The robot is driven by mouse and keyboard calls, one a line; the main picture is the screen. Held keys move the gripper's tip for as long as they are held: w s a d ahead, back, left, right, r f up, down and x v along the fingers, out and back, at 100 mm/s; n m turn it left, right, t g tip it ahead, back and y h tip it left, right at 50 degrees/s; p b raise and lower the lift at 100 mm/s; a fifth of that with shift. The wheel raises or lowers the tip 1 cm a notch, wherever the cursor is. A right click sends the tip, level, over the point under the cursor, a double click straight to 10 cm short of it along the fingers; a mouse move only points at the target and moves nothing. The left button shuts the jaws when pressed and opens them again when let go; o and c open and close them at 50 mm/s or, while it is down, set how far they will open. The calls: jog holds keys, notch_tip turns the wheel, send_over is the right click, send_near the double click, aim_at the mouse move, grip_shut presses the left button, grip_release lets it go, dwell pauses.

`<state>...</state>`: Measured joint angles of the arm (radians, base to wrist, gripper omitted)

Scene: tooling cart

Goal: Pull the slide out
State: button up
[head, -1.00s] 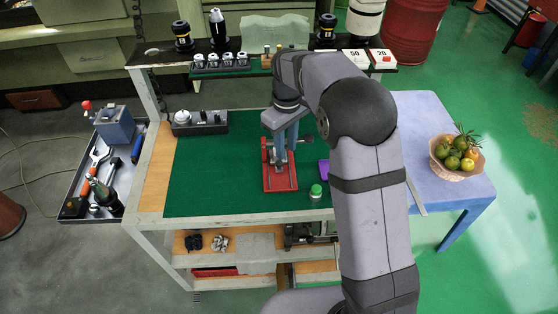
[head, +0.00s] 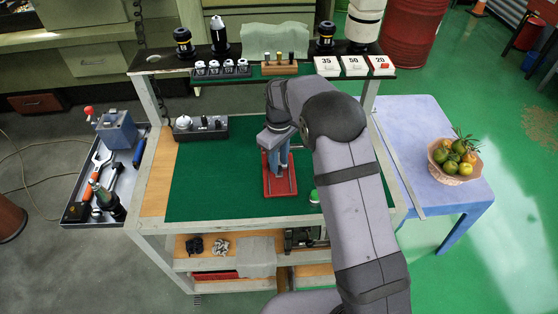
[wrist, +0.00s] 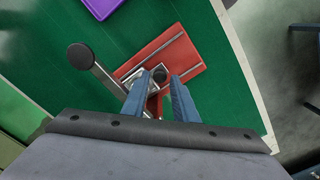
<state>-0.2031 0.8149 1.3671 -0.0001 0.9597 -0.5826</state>
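The slide is a small device with a red base (head: 281,186) on the green mat, with two metal rails along it. In the wrist view, the red base (wrist: 178,50) carries a metal carriage (wrist: 138,74) with a round black knob (wrist: 160,74). A metal lever with a larger black knob (wrist: 80,56) sticks out beside it. My gripper (head: 278,168) points down over the base. In the wrist view, my gripper's blue fingers (wrist: 157,84) are apart, one each side of the smaller knob. I cannot tell whether they touch it. The fingers hide part of the carriage.
A purple object (wrist: 101,6) lies on the mat near the base. A green-capped jar (head: 314,196) stands right of the base, partly behind my arm. The mat's left side (head: 215,180) is clear.

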jog(key=shift+f, duration=0.8)
jog(key=shift+c, duration=0.2)
grip_shut()
jog(key=shift+s, duration=0.1)
jog(key=s, duration=0.6)
jog(key=shift+s+r, duration=0.1)
jog(key=shift+s, duration=0.25)
